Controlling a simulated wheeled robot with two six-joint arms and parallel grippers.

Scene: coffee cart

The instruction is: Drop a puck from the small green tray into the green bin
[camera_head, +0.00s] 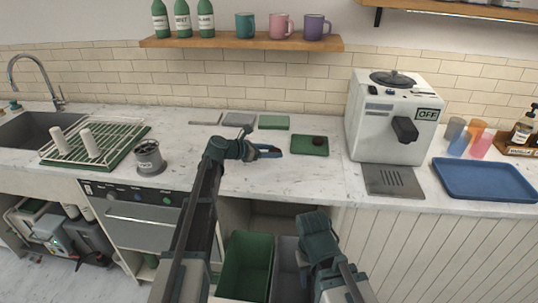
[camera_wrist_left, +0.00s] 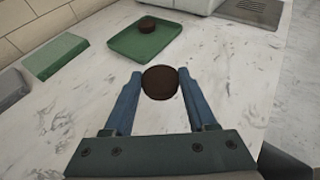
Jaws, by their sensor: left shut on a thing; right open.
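My left gripper (camera_head: 268,153) is shut on a dark brown puck (camera_wrist_left: 160,82), seen between its blue fingers in the left wrist view. It holds the puck over the counter, just left of the small green tray (camera_head: 302,150). Another dark puck (camera_head: 317,140) lies on that tray; it also shows in the left wrist view (camera_wrist_left: 147,25). The green bin (camera_head: 246,262) stands below the counter front, beside a grey bin. My right gripper (camera_head: 318,225) is low in front of the counter, near the grey bin, and holds nothing visible.
A white coffee machine (camera_head: 385,120) stands right of the tray, with a blue tray (camera_head: 485,180) further right. A flat green block (camera_head: 274,122) and grey items lie behind. A dish rack (camera_head: 95,145) and metal canister (camera_head: 148,158) are at left. The counter's front edge lies above the bins.

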